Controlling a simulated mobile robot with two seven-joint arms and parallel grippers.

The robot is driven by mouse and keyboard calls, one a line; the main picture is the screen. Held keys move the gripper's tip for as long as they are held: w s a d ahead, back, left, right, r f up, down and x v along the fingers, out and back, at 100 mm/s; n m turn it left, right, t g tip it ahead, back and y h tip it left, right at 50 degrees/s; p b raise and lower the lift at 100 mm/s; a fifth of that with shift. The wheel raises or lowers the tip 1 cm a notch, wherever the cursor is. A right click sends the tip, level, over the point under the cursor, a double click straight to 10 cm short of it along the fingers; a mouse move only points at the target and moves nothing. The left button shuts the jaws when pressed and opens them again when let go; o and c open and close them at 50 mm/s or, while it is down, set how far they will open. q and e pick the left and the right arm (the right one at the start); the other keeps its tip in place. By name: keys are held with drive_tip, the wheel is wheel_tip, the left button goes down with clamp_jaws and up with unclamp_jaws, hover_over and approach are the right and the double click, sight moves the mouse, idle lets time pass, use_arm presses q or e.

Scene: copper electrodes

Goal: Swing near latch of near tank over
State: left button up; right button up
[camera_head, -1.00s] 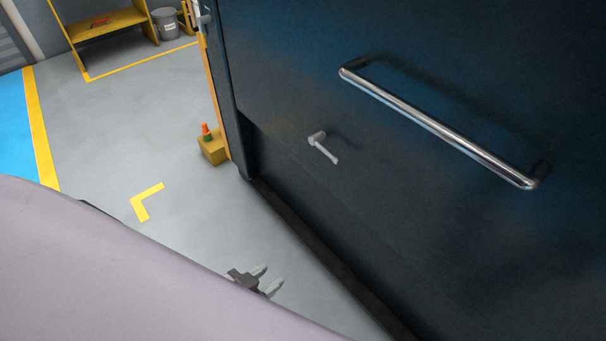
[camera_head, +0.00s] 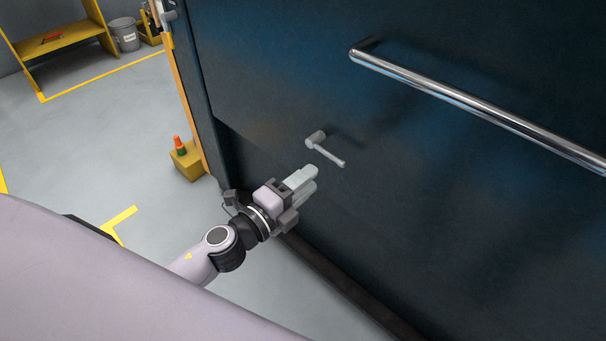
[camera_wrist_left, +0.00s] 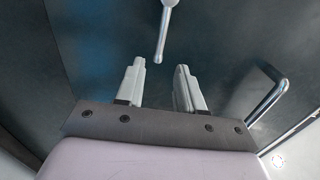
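The near latch (camera_head: 326,150) is a small grey lever on the dark tank wall (camera_head: 420,200). Its round hub is at the upper left and its arm slants down to the right. In the left wrist view the latch arm (camera_wrist_left: 164,35) hangs from the top, its tip just beyond and between the fingertips. My left gripper (camera_head: 312,180) is just below the latch, apart from it, pointing up toward it. Its two pale fingers (camera_wrist_left: 160,80) are spread with nothing between them. My right gripper is in neither view.
A long chrome handle bar (camera_head: 480,105) sticks out from the wall above and right of the latch. A yellow bench (camera_head: 60,40) and grey bucket (camera_head: 125,35) are far off.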

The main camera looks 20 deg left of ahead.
sight(333, 161)
use_arm(q)
drive_tip(key=x, duration=0.6)
drive_tip(key=shift+w, duration=0.15)
drive_tip(key=shift+w+d, duration=0.15)
drive_tip(key=shift+w, duration=0.15)
drive_tip(key=shift+w+d, duration=0.1)
drive_tip(key=shift+w, duration=0.15)
clamp_jaws()
